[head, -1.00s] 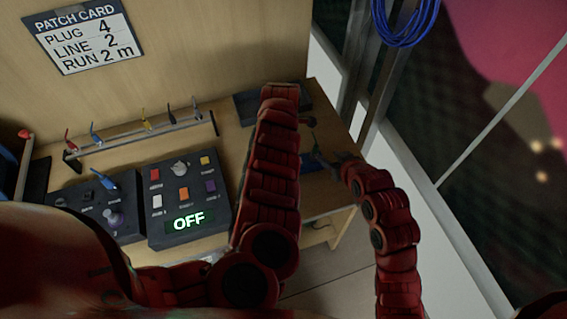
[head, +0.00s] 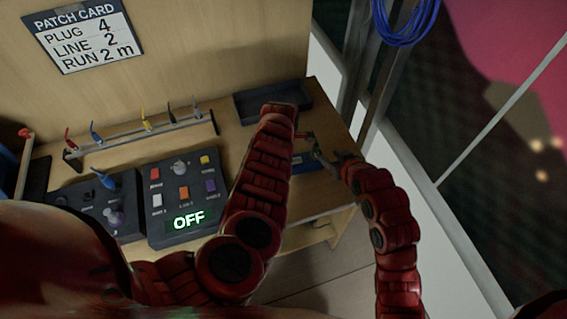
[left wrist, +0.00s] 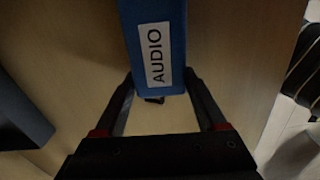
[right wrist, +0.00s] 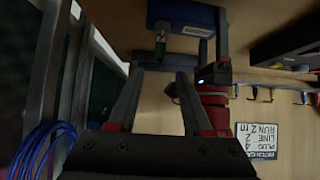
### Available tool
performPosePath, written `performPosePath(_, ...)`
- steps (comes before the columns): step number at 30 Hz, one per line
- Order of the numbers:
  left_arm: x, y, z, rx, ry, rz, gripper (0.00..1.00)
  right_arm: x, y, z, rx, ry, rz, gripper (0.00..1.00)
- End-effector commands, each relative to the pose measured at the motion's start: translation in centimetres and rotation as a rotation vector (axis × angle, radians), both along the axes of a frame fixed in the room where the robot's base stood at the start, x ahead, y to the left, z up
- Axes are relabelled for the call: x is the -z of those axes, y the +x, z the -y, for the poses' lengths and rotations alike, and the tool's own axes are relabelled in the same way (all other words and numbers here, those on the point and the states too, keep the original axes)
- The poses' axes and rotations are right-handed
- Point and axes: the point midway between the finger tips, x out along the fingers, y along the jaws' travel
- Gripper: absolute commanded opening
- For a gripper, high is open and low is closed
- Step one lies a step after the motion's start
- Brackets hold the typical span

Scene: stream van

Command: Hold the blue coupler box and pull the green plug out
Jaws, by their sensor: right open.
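The blue coupler box (head: 312,162) sits at the right end of the desk, partly hidden by my arms. In the left wrist view the box (left wrist: 155,25) bears an AUDIO label. My left gripper (left wrist: 158,85) has a finger on each side of the box's near end. The fingertips are close to its sides, but I cannot tell whether they press on it. The green plug (right wrist: 172,90) shows small and dark below the box in the right wrist view. My right gripper (right wrist: 160,75) is open, with the green part appearing between its fingers; contact is unclear.
A dark tray (head: 272,100) lies behind my left arm. A control box reading OFF (head: 187,200) and a rack of coloured plugs (head: 145,130) stand to the left. A patch card (head: 85,38) hangs on the wall. A blue cable coil (head: 408,22) hangs at upper right by the window.

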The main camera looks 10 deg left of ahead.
Motion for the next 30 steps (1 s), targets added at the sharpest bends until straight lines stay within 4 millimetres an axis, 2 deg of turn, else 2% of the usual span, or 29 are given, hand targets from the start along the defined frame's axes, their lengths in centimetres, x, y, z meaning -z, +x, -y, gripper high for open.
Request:
performPosePath(1,0.0,0.0,0.0,0.000,0.000,0.000,0.62,0.0,0.0,0.0,0.000,0.000,0.000,0.50)
performPosePath(9,0.0,0.0,0.0,0.001,0.000,0.000,0.14,0.0,0.0,0.0,0.000,0.000,0.000,0.50)
performPosePath(12,0.0,0.0,0.0,0.001,0.000,0.000,0.00,0.0,0.0,0.0,0.000,0.000,0.000,0.52)
performPosePath(14,0.0,0.0,0.0,0.001,0.000,0.000,0.00,0.0,0.1,0.0,-0.001,-0.001,-0.001,0.60)
performPosePath(19,0.0,0.0,0.0,0.001,0.000,0.000,0.00,0.4,1.4,0.5,-0.026,-0.050,-0.029,0.60)
performPosePath(23,0.0,0.0,0.0,0.001,0.000,0.000,0.00,0.9,3.6,1.1,-0.093,-0.137,-0.086,0.60)
performPosePath(27,0.0,0.0,0.0,0.001,-0.001,0.000,0.00,0.6,5.8,1.3,-0.222,-0.236,-0.167,0.60)
performPosePath(30,0.0,0.0,0.0,0.001,0.000,0.000,0.00,-0.1,6.8,1.1,-0.331,-0.293,-0.222,0.60)
